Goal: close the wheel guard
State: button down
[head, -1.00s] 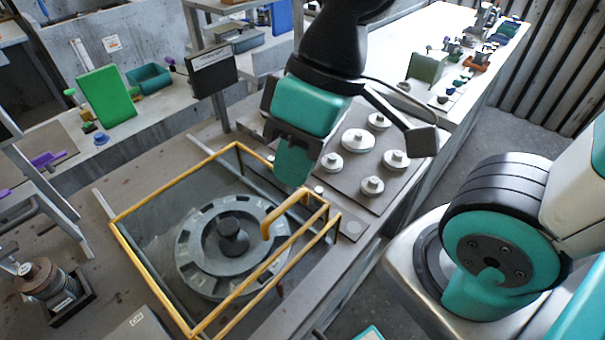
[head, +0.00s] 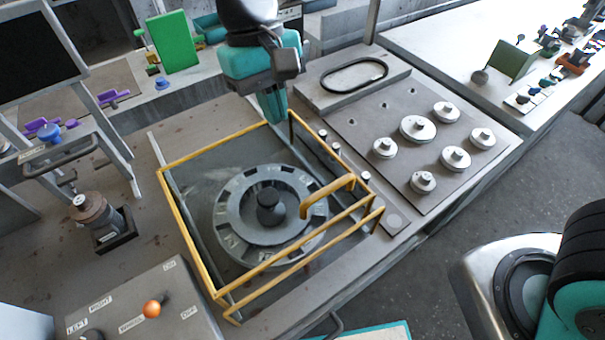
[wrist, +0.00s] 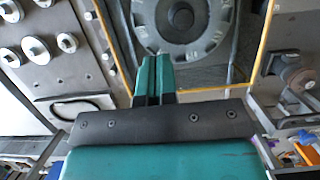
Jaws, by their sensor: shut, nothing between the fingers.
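The wheel guard is a yellow-edged frame (head: 188,238) with a see-through panel, around and over a grey slotted wheel (head: 232,194) with a dark hub. A curved yellow handle (head: 328,192) stands on its right side. I cannot tell whether the guard is fully down. My gripper (head: 277,118) is shut and empty at the guard's back corner, apart from the handle; contact with the frame is unclear. In the wrist view its teal fingers (wrist: 153,62) point toward the wheel (wrist: 205,48), with yellow guard bars (wrist: 264,38) on either side.
A plate with several round silver knobs (head: 418,128) lies right of the guard. A control box with an orange knob (head: 152,309) stands at front left. A brown-topped cylinder (head: 90,206) is left of the guard. A black loop handle (head: 355,75) lies behind the knob plate.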

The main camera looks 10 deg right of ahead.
aim_at(312, 199)
jog(key=p+x, duration=0.2)
jog(key=x, duration=0.7)
jog(key=shift+s+d+f, duration=0.2)
jog(key=shift+f, duration=0.05)
jog(key=shift+s+d+p, duration=0.3)
jog(key=shift+s+p, duration=0.1)
jog(key=shift+s, duration=0.15)
jog(key=shift+s+d+p, duration=0.25)
jog(key=shift+s+p, duration=0.1)
jog(key=shift+s, duration=0.25)
jog(key=shift+s+d+f, duration=0.25)
jog(key=shift+s+f, duration=0.1)
jog(key=shift+s, duration=0.2)
jog(key=shift+s, duration=0.1)
jog(key=shift+s+d, duration=0.35)
jog(key=shift+s, duration=0.25)
jog(key=shift+s+d, duration=0.3)
jog(key=shift+s, duration=0.3)
jog(key=shift+w, duration=0.1)
